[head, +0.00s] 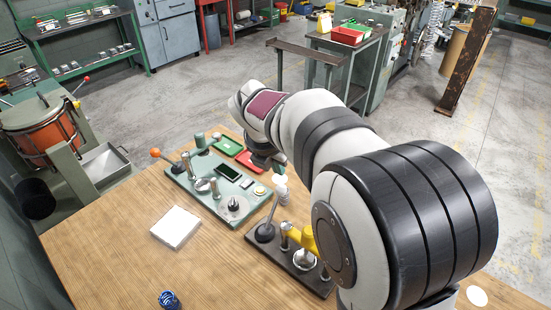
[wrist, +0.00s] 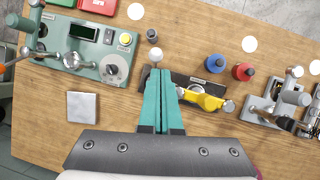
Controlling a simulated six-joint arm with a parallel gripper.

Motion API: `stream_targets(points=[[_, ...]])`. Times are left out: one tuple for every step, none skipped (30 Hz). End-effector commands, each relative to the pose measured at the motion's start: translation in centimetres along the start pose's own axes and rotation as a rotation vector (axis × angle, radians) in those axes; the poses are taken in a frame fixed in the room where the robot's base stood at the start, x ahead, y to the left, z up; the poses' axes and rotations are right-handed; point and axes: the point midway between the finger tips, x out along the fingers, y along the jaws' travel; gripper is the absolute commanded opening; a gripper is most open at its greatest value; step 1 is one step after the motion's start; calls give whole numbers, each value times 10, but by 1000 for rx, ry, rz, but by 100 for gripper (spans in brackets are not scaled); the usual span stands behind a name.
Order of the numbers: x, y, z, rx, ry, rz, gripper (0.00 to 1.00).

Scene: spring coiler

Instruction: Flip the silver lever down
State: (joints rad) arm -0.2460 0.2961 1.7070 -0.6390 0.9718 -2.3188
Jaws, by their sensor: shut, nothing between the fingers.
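A black base plate (head: 316,282) stands on the wooden table in the head view, with a slanted silver lever (head: 272,209) rising from a dark round foot at its left end. A yellow handle (head: 301,238) sits on the same plate. In the wrist view the plate (wrist: 186,79) and yellow handle (wrist: 205,101) lie just right of my fingers. A pale ball (wrist: 155,54) shows just beyond the tips, perhaps the lever's top. My gripper (wrist: 160,72) is shut and empty, its teal fingers together over the plate's left end. I cannot tell whether it touches the lever.
A green panel (head: 184,184) with knobs, a screen and an orange-knobbed lever stands left of the plate. A pale square block (head: 175,227) lies in front of it. Blue (wrist: 215,63) and red (wrist: 243,71) knobbed parts and a metal fixture (wrist: 275,110) stand to the right.

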Motion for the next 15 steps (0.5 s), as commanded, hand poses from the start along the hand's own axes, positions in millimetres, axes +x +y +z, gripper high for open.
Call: stream_targets(points=[[-9,0,4,2,-2,3,0],[-13,0,5,2,-1,2,0],[-19,-1,8,1,-2,2,0],[-22,-1,9,1,-1,2,0],[-25,-1,10,1,-1,2,0],[-28,-1,11,0,0,1,0],[-29,-2,11,0,0,0,0],[-31,-2,11,0,1,0,0],[-32,-2,12,0,1,1,0],[-32,-2,12,0,1,1,0],[-32,-2,12,0,1,1,0],[-33,-2,12,0,1,0,0],[-32,-2,12,0,1,0,0],[-32,-2,12,0,1,0,0],[-32,-2,12,0,1,0,0]])
